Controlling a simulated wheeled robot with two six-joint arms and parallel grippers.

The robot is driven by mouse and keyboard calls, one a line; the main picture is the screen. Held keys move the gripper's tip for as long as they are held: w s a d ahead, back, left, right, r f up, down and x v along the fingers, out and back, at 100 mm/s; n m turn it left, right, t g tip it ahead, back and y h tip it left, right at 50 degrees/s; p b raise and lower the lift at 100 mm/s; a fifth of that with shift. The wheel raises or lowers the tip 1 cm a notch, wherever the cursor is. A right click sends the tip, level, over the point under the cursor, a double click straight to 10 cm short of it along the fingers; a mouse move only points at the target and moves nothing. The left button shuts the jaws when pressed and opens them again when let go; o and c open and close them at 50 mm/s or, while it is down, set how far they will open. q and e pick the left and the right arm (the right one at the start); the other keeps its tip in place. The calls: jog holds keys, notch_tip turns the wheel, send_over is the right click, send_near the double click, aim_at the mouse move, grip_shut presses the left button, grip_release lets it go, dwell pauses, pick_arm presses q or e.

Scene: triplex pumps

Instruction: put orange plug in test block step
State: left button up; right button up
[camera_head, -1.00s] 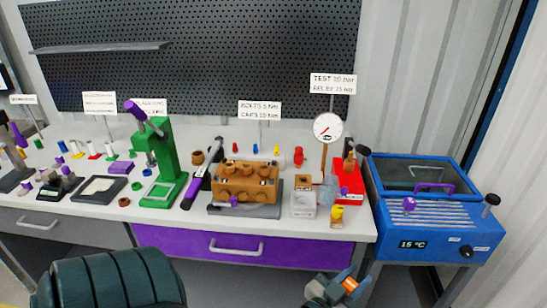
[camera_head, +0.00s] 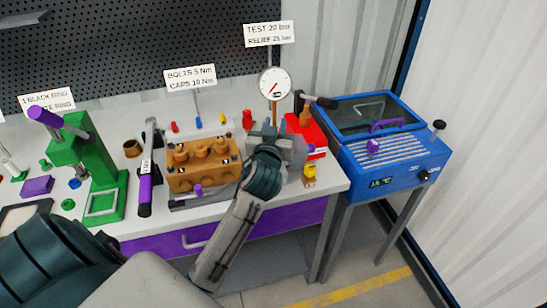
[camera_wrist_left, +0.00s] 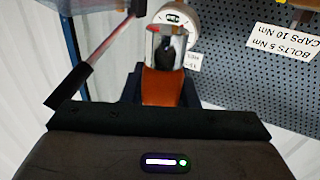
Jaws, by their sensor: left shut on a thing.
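The orange plug (camera_wrist_left: 160,88) shows in the left wrist view between the two dark fingers of my left gripper (camera_wrist_left: 160,92), which is shut on it. In the head view my left gripper (camera_head: 268,137) reaches to the bench spot beside the brown pump block (camera_head: 203,163), in front of the gauge. There my wrist hides the plug and most or all of the test block. My right gripper is out of view.
The pressure gauge (camera_head: 274,84) stands behind my gripper. A red hand pump (camera_head: 309,135) with a dark lever and a yellow part (camera_head: 309,172) are to its right. The blue heater box (camera_head: 385,150) stands further right. A green press (camera_head: 90,160) stands at left.

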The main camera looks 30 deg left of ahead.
pick_arm(q)
jog(key=shift+y, duration=0.3)
jog(key=f, duration=0.6)
jog(key=a+f, duration=0.1)
jog(key=f, duration=0.1)
jog(key=shift+f, duration=0.6)
jog(key=o, duration=1)
jog(key=shift+r, duration=0.15)
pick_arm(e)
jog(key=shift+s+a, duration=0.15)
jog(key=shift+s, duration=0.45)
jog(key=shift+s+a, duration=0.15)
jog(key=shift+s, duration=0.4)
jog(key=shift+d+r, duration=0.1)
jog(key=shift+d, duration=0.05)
